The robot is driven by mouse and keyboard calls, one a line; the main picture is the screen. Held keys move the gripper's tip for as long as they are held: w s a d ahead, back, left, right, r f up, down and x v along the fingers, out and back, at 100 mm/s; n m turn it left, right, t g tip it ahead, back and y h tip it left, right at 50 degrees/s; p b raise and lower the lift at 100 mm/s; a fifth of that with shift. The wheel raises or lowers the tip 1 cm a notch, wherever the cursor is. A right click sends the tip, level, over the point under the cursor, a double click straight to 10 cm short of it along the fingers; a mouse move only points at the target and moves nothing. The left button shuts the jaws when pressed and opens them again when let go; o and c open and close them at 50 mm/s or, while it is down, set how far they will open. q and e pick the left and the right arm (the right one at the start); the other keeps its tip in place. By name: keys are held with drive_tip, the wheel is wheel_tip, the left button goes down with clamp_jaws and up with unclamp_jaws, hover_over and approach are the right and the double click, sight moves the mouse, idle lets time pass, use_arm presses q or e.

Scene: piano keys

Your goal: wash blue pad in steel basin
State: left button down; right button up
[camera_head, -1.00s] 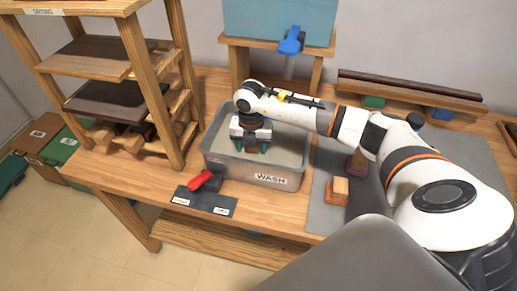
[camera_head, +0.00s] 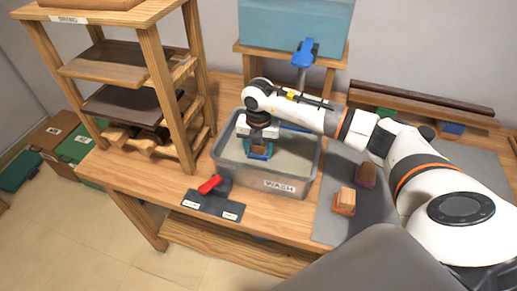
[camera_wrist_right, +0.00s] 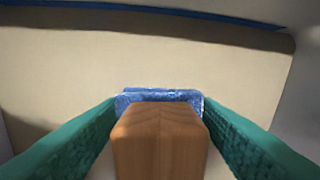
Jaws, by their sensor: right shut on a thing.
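The grey steel basin (camera_head: 236,172), labelled WASH, stands on the wooden bench and holds pale liquid. My right gripper (camera_head: 260,151) points down inside the basin. Its green fingers are shut on the wooden handle of the blue pad (camera_head: 259,156). In the right wrist view the handle (camera_wrist_right: 160,143) sits between the two fingers, and the blue pad (camera_wrist_right: 160,96) shows beyond its end. Whether the pad touches the basin floor is not clear. My left gripper is not in view.
A blue tank (camera_head: 295,25) with a blue tap (camera_head: 304,52) stands behind the basin. A wooden drying rack (camera_head: 160,75) is at left. A red-handled lever (camera_head: 210,185) lies in front. Two wooden-handled pads, one orange (camera_head: 344,210) and one dark red (camera_head: 365,175), sit at right.

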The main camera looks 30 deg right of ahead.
drive_tip(key=shift+r+p, duration=1.35)
drive_tip(key=shift+r, duration=0.9)
wheel_tip(320, 180, up, 6)
drive_tip(key=p, duration=0.4)
